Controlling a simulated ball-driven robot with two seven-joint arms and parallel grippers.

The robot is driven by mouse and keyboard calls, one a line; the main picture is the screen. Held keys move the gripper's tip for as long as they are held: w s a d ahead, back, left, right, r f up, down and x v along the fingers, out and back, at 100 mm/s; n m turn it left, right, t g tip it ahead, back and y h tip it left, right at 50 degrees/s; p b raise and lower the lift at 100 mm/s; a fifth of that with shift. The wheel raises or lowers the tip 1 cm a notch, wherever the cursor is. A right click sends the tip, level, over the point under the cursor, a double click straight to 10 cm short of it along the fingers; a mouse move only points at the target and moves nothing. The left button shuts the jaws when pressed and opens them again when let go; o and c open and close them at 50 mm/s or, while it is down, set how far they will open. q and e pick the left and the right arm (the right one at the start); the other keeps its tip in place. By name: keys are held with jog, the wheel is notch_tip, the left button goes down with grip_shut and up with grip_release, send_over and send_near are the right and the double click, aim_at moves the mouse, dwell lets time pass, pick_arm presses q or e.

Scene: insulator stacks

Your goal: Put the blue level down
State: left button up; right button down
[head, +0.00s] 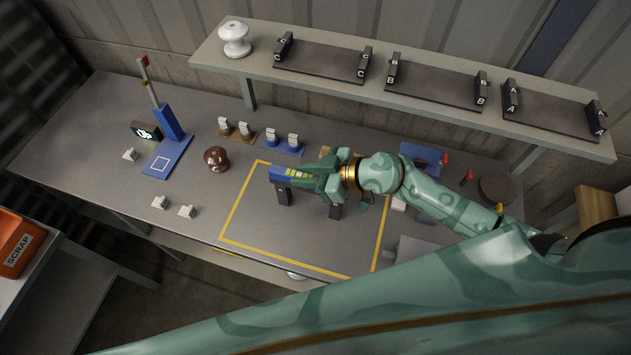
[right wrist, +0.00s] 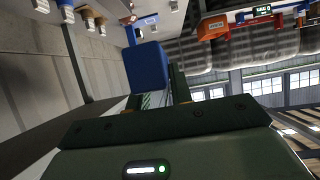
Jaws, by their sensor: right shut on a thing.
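The blue level (head: 280,173) is in my right gripper (head: 318,180), over the yellow-outlined area of the bench. Its blue end and a yellow-green marked part show; the gripper hides the rest. In the right wrist view the blue end (right wrist: 148,66) of the level sticks out between the fingers. The gripper is shut on it. A dark post (head: 284,196) stands below the blue end and another dark post (head: 335,211) below the gripper. I cannot tell whether the level touches them. My left gripper is not in view.
A brown insulator (head: 216,158) and a blue stand (head: 168,153) are to the left. A shelf (head: 375,84) with dark cradles and a white insulator (head: 235,39) runs along the back. The outlined area's front left (head: 262,232) is free.

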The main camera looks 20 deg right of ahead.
jog(key=w+d+f+b, duration=0.1)
jog(key=w+f+b, duration=0.1)
jog(key=f, duration=0.1)
jog(key=w+d+f+b, duration=0.1)
jog(key=f, duration=0.1)
jog(key=shift+w+d+f, duration=0.1)
jog(key=shift+w+d, duration=0.15)
jog(key=shift+d, duration=0.1)
jog(key=shift+w+d+f+b, duration=0.15)
jog(key=shift+w+f+b, duration=0.25)
jog(key=shift+b, duration=0.15)
jog(key=f+b, duration=0.2)
jog(key=f, duration=0.1)
jog(key=shift+w+d+f, duration=0.1)
jog(key=shift+d+f, duration=0.1)
jog(key=shift+r, duration=0.1)
jog(key=c, duration=1.3)
grip_release()
jog(key=shift+o, duration=0.2)
jog(key=p+v, duration=0.2)
jog(key=v, duration=1)
